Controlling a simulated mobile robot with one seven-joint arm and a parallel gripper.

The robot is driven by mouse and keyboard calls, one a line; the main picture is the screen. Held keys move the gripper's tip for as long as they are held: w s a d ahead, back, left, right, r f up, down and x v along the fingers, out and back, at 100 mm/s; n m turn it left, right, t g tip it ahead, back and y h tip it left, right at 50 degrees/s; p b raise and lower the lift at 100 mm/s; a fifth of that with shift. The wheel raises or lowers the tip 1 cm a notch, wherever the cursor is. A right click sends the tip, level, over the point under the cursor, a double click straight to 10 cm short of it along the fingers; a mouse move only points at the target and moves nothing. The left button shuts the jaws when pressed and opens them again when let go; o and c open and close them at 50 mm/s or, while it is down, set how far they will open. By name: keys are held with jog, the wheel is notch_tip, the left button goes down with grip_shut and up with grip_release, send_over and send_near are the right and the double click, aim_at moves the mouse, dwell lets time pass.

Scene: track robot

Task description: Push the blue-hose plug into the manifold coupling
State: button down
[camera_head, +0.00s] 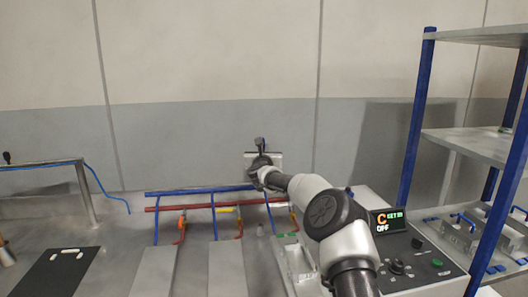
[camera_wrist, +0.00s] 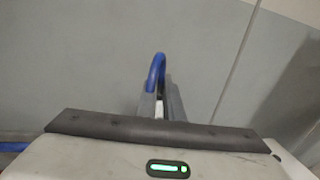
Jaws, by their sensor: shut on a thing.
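My gripper (camera_head: 261,147) is out at the far side, in front of the grey wall. In the wrist view, the fingers (camera_wrist: 160,103) are closed together on a thing with a curved blue part, taken as the blue-hose plug (camera_wrist: 156,68). The blue part arches up above the fingertips; the lower part is hidden between them. I cannot tell whether the held thing touches the plate. The manifold coupling is not clearly visible in either view.
Blue and red pipes (camera_head: 200,190) with small valves run low along the wall, left of my arm. A control box (camera_head: 420,262) and a blue-posted shelf (camera_head: 410,140) stand at right. A blue hose (camera_head: 105,188) hangs from a metal stand at left.

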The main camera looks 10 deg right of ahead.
jog(key=shift+f+b, duration=1.8)
jog(key=shift+f, duration=0.05)
jog(key=shift+b, duration=1.2)
dwell(0.4)
jog(key=shift+f+b, duration=1.7)
jog(key=shift+b, duration=0.4)
jog(key=c, duration=1.8)
grip_release()
jog(key=s+a, duration=0.1)
jog(key=s, duration=0.4)
jog(key=s+a+b, duration=0.1)
jog(key=s, duration=0.5)
jog(key=s+a, duration=0.1)
jog(key=s, duration=0.5)
jog(key=shift+a, duration=0.15)
jog(key=shift+a, duration=0.1)
